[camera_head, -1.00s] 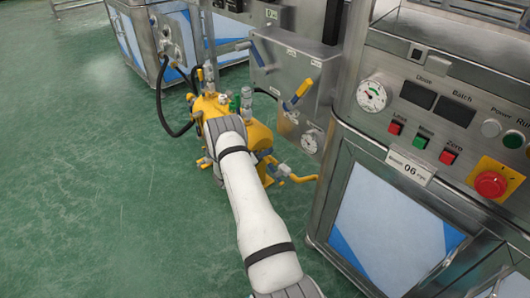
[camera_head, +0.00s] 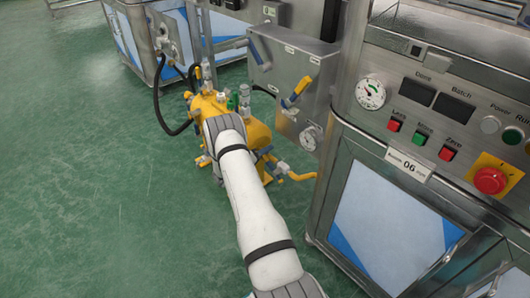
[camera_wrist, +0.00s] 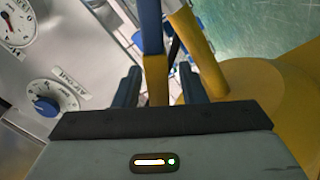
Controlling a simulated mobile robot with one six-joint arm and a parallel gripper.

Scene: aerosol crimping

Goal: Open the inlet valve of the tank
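The yellow tank (camera_head: 260,137) stands on the floor behind my forearm in the head view, which hides part of it. Its yellow body also fills the right of the wrist view (camera_wrist: 250,92). In the wrist view my gripper (camera_wrist: 160,82) has its two dark fingers spread. A narrow upright lever (camera_wrist: 152,40), blue above and yellow below, shows between the fingers with gaps at both sides. I cannot tell whether it is the inlet valve's handle or how deep it lies between the fingers. My gripper is hidden in the head view.
A yellow pipe (camera_wrist: 195,50) slants close by the right finger. A steel panel with a blue knob (camera_wrist: 46,105) and a gauge (camera_wrist: 17,22) is at left. In the head view, a control cabinet (camera_head: 345,170) stands at right; green floor (camera_head: 110,210) is clear at left.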

